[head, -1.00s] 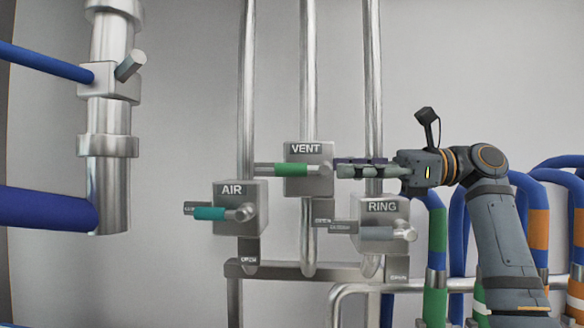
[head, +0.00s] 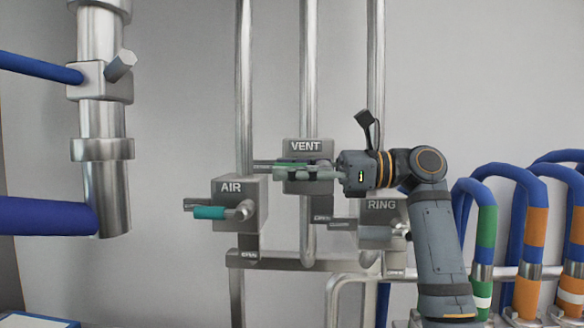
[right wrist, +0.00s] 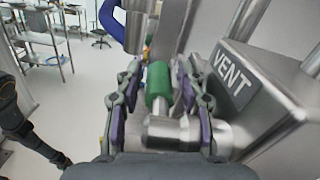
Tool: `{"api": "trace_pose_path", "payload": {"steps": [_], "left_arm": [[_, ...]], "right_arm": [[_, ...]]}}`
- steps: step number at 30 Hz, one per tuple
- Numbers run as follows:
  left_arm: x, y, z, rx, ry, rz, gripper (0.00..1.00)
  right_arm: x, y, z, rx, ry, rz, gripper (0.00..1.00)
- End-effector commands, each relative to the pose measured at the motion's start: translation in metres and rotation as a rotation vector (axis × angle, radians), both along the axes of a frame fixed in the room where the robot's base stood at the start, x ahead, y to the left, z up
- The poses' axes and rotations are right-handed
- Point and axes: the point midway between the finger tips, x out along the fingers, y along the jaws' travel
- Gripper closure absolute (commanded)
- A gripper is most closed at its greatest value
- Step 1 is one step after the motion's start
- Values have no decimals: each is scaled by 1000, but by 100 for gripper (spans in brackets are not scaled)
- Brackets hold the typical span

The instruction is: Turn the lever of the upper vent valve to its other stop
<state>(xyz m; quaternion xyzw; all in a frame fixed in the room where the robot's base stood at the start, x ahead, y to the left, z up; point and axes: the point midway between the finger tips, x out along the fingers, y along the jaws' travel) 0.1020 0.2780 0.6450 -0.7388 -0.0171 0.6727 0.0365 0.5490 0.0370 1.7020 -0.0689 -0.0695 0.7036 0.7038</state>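The upper vent valve is a grey metal box marked VENT (head: 325,148), highest of three labelled valves. Its green-sleeved lever (head: 290,165) lies about level, pointing left beside a small dark plate (head: 261,163). Another small plate (head: 322,218) sits below the box. My right gripper (head: 284,171) is in front of the valve, partly hiding the lever. In the right wrist view its two fingers (right wrist: 159,80) stand either side of the green sleeve (right wrist: 158,78), with gaps visible on both sides. The metal hub of the lever (right wrist: 172,133) is near the palm. My left gripper is not in view.
The AIR valve (head: 229,190) with a teal lever (head: 209,212) is lower left. The RING valve (head: 381,206) is lower right, partly behind my right arm. Vertical pipes run behind. A thick pipe (head: 98,35) stands left; blue hoses (head: 510,175) fill the right.

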Motion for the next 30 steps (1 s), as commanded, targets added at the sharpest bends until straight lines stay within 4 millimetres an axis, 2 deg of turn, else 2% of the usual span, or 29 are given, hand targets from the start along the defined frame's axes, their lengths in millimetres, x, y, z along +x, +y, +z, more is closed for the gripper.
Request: {"api": "trace_pose_path", "payload": {"steps": [1,7,20,30], "left_arm": [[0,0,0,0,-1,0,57],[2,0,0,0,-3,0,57],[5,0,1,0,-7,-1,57],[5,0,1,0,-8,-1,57]], "right_arm": [[0,0,0,0,0,0,72],[0,0,0,0,0,0,99],[0,0,0,-9,0,0,100],[0,-1,-8,-173,-2,-1,100]]}}
